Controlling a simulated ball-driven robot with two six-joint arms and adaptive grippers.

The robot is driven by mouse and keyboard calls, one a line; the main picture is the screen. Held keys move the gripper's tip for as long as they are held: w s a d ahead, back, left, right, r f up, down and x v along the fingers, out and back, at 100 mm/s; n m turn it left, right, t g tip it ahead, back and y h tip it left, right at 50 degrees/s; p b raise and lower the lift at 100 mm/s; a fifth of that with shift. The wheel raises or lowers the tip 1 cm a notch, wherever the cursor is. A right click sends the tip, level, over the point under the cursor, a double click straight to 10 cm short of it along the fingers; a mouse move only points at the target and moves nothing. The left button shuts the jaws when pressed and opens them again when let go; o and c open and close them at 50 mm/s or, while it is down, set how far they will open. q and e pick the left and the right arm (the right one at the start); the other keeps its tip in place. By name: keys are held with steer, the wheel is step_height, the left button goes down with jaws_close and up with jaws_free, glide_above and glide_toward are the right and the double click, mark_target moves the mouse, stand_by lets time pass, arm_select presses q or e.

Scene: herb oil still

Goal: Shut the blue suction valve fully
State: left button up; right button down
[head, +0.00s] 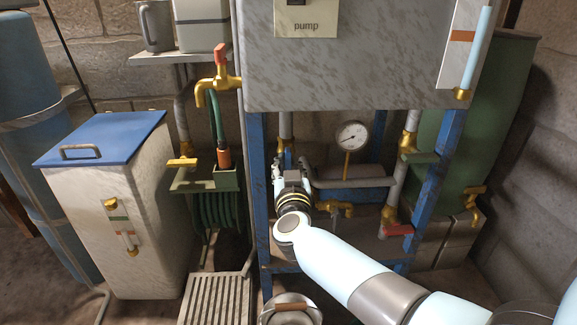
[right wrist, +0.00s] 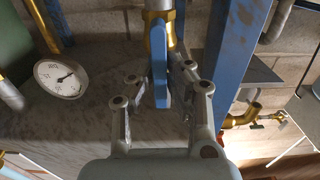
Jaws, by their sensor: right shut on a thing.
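The blue suction valve's handle (right wrist: 159,70) shows in the right wrist view as a blue lever, roughly in line with its brass body (right wrist: 157,28) and pipe. My right gripper (right wrist: 160,88) has its fingers on both sides of the lever and is shut on it. In the head view my right gripper (head: 284,172) is at the pipework under the grey pump panel and hides the blue handle. My left gripper is not in view.
A pressure gauge (head: 352,136) stands right of my right gripper. A red-handled valve (head: 397,231) and a brass tap (head: 335,208) are lower right. The grey panel (head: 350,60) overhangs; blue frame posts (head: 257,190) flank the space. A bucket (head: 291,308) stands below.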

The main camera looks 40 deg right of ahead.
steer(key=shift+m, duration=0.3)
steer(key=m+p, duration=0.1)
steer(key=m, duration=0.3)
steer(key=shift+s+d, duration=0.1)
steer(key=shift+d, duration=0.05)
steer(key=m, duration=0.4)
steer(key=shift+s+d+f+m, duration=0.1)
steer(key=shift+f+m, duration=0.1)
steer(key=shift+m, duration=0.1)
steer(key=shift+s+d+f+m+b, duration=0.15)
steer(key=shift+m+b, duration=0.1)
steer(key=shift+m, duration=1.3)
steer(key=shift+w+a+f+m+b, duration=0.1)
steer(key=shift+m+b, duration=0.1)
steer(key=shift+m, duration=1.3)
steer(key=shift+s+d+f+m+b, duration=0.15)
steer(key=shift+m+b, duration=0.1)
steer(key=shift+m, duration=1.3)
steer(key=shift+a, duration=0.1)
steer(key=c, duration=1.3)
jaws_free()
steer(key=shift+w, duration=0.1)
steer(key=shift+c, duration=0.2)
steer(key=v, duration=1.2)
